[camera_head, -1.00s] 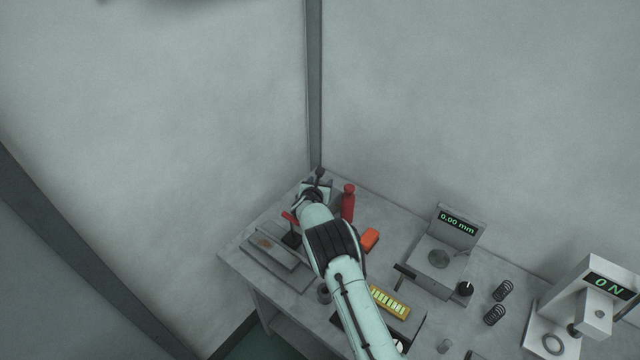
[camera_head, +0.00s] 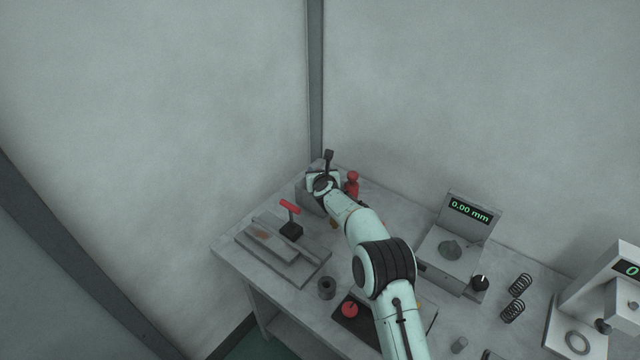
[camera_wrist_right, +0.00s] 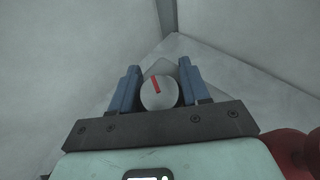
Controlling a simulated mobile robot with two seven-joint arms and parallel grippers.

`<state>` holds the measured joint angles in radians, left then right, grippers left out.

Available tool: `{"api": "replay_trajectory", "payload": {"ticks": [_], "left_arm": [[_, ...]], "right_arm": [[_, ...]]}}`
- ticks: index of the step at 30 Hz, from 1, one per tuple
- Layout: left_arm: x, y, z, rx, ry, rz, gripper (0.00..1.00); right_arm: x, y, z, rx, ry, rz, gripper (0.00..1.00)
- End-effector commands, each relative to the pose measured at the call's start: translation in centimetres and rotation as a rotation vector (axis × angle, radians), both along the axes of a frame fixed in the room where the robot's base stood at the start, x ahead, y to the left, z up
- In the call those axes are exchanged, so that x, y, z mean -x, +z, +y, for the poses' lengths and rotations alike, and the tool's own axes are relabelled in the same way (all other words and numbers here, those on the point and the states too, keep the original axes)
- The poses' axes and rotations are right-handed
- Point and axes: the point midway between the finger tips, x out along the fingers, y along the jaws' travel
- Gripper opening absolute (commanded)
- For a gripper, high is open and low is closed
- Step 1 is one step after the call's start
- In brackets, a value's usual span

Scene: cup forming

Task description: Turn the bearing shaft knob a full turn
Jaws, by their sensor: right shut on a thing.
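The bearing shaft knob (camera_wrist_right: 160,97) shows in the right wrist view as a round grey face with a red mark that is nearly upright, tilted a little to the left. My right gripper (camera_wrist_right: 158,68) has its two blue fingers on either side of the knob and is shut on it. In the head view my right gripper (camera_head: 318,188) is at the far corner of the table, against a grey block (camera_head: 305,203). The wrist hides the knob and fingertips there. My left gripper is not in view.
A red bottle-like thing (camera_head: 352,183) stands just right of my right wrist. A red-handled tool (camera_head: 290,207) stands by a grey plate fixture (camera_head: 270,243) on the left. A gauge reading 0.00 mm (camera_head: 469,211), springs (camera_head: 516,297) and a press (camera_head: 575,318) are to the right.

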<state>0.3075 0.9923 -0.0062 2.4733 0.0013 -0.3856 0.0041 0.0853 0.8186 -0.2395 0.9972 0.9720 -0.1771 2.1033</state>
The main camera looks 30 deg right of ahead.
Motion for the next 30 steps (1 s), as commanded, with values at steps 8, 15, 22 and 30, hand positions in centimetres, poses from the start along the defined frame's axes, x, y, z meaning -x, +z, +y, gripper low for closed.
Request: {"api": "replay_trajectory", "payload": {"ticks": [8,15,22,30], "left_arm": [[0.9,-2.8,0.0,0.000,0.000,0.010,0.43],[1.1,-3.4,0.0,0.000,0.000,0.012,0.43],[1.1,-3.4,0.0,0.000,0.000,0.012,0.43],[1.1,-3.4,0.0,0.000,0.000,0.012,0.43]], "right_arm": [[0.0,0.0,0.0,0.001,0.139,-0.003,0.15],[-0.1,0.2,0.2,0.001,0.191,-0.002,0.15],[-0.1,0.2,0.2,0.001,0.197,-0.001,0.15],[-0.1,0.2,0.2,-0.001,0.196,0.000,0.67]]}}
